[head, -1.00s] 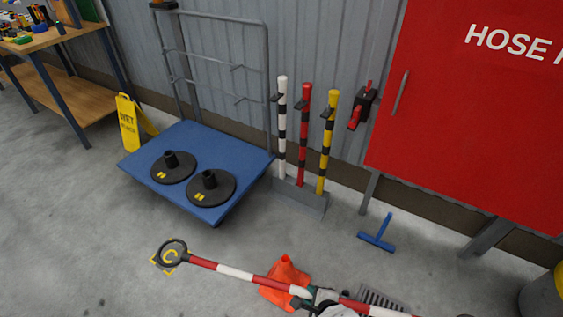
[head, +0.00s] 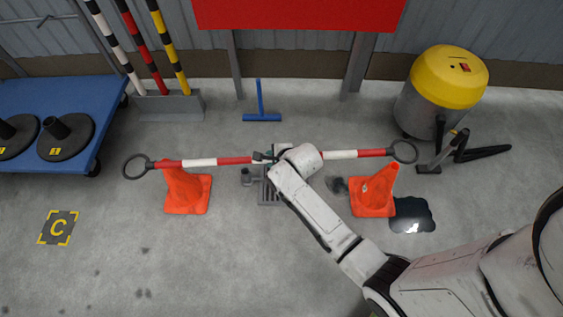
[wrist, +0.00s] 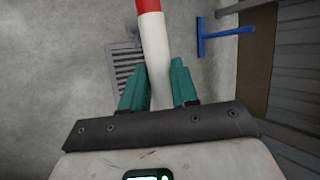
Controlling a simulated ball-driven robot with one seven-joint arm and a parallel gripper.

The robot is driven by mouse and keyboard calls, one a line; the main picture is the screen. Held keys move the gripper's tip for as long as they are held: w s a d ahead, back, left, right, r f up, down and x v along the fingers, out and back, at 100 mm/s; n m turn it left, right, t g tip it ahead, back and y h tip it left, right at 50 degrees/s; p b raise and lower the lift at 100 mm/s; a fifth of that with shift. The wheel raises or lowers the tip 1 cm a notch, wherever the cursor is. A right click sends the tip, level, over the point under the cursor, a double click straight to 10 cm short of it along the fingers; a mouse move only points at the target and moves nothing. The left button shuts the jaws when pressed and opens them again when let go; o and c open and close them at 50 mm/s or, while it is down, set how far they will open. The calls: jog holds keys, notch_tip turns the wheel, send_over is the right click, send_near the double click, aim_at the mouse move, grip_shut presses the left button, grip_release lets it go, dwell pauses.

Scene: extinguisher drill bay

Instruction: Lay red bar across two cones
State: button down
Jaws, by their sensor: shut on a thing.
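The red-and-white striped bar (head: 200,162), with a black ring at each end, runs left to right past the tops of two orange cones. The left cone (head: 187,196) has its top at the bar in the picture. The right cone (head: 373,197) has its tip just below the bar's right end. I cannot tell whether the bar touches either cone. My gripper (head: 272,154) is shut on the bar near its middle. In the wrist view its green fingers (wrist: 158,82) sit either side of a white band.
A floor drain (head: 268,190) lies under the bar's middle. A dark puddle (head: 412,215) is beside the right cone. A yellow-topped vacuum (head: 445,90) stands behind right, a blue squeegee (head: 262,116) behind the bar. A blue cart (head: 80,105) is left. Floor in front is mostly clear.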

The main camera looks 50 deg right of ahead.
jog(key=w+d+f+b, duration=0.1)
jog(key=d+f+b, duration=0.5)
jog(key=f+b, duration=0.5)
jog(key=shift+w+m+b, duration=0.2)
jog(key=shift+m+b, duration=0.1)
jog(key=shift+m, duration=0.1)
jog(key=shift+d+r+p, duration=0.1)
jog(key=shift+p, duration=0.5)
dwell(0.9)
jog(key=shift+f, duration=0.2)
notch_tip(320, 180, down, 10)
jog(key=b, duration=0.7)
jog(key=c, duration=0.8)
grip_release()
dwell(1.2)
jog(key=shift+s, duration=0.1)
jog(key=p+v, duration=0.6)
jog(key=v, duration=0.4)
jog(key=shift+s+r, duration=0.2)
jog(key=shift+s, duration=0.05)
jog(key=shift+a, duration=0.2)
